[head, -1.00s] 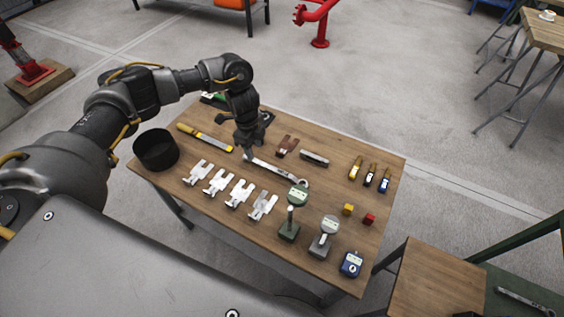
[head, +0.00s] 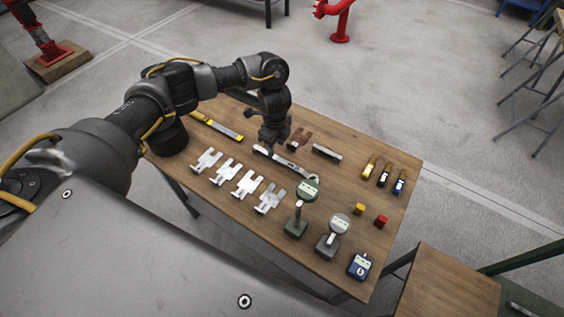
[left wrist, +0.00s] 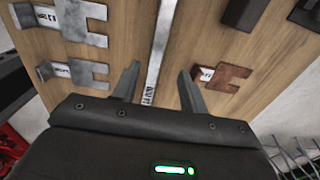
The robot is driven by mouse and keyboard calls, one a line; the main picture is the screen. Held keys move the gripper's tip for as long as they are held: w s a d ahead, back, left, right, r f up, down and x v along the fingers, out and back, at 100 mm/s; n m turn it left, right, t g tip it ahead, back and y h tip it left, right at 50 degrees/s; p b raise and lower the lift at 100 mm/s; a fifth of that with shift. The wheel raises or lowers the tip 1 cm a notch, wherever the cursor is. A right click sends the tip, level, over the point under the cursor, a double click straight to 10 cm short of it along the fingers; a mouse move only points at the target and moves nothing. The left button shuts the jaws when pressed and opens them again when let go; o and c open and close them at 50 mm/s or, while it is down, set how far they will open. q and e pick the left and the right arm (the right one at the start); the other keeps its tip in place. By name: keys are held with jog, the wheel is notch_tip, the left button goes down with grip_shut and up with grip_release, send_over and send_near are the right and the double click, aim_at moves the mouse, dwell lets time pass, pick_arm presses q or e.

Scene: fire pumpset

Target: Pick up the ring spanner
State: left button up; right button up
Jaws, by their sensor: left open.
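The ring spanner (head: 296,170) is a long silver tool lying flat on the wooden table (head: 338,258). One end sits below my left gripper (head: 269,147), and the other end reaches right, behind a round green gauge. In the left wrist view the spanner's shaft (left wrist: 160,50) runs between the two open fingers of the left gripper (left wrist: 158,80), apart from both. The near end of the spanner is hidden by the gripper body. My right gripper is not in view.
Several silver notched plates (head: 246,184) lie in front of the spanner. A rusty notched plate (head: 300,137) lies close behind it and shows near the right finger in the wrist view (left wrist: 228,77). A black cup (head: 170,138) and gauge stands (head: 297,225) stand nearby.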

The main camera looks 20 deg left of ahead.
aim_at(275, 157)
pick_arm(q)
jog(key=f, duration=0.5)
jog(key=shift+s+f, duration=0.1)
jog(key=shift+s, duration=0.2)
grip_shut()
